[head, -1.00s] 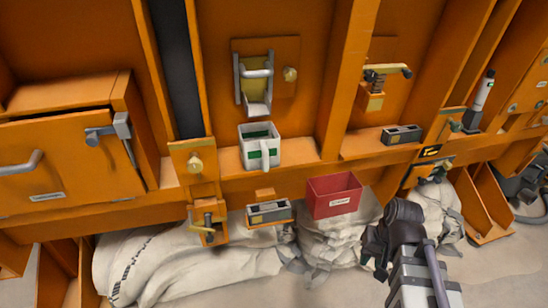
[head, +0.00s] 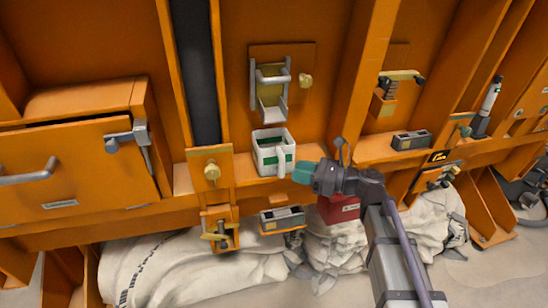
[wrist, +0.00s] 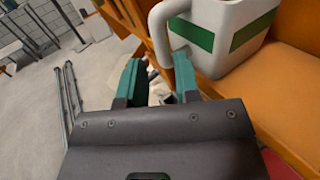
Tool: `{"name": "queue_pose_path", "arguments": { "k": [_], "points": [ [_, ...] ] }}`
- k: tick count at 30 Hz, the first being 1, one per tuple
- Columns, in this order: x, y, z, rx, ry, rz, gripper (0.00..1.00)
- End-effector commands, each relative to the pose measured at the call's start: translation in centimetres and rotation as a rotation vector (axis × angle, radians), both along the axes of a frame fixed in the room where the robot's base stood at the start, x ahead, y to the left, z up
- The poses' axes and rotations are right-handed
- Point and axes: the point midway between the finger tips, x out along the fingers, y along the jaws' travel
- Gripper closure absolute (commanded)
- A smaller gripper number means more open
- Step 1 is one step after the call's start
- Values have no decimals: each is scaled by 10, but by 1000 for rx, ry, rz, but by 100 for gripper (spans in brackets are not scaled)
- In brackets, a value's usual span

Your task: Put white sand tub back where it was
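The white sand tub (head: 268,155), with green bands and a white handle, stands upright on the orange ledge below a small chute. In the wrist view the tub (wrist: 235,45) is close at the upper right, its handle (wrist: 160,25) reaching down toward my fingertips. My gripper (head: 300,172) is just right of the tub at handle height. In the wrist view my gripper's teal fingers (wrist: 157,68) are apart with nothing held between them. I cannot tell whether a finger touches the handle.
A red bin (head: 340,210) hangs below the ledge, partly hidden behind my arm. A grey-topped box (head: 283,219) sits below the tub, another (head: 411,140) on the ledge to the right. A brass knob (head: 212,171) is left of the tub. White sacks (head: 180,270) lie below.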

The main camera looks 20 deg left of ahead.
Motion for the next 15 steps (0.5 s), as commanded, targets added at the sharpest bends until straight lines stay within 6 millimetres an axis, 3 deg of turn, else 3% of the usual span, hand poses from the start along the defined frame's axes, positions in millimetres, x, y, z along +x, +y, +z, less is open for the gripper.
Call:
{"name": "queue_pose_path", "arguments": {
  "k": [5,12,15],
  "points": [
    [0,8,-1,0,-1,0,70],
    [1,49,-3,-1,-1,2,70],
    [1,57,-3,-1,-1,0,70]
  ]
}}
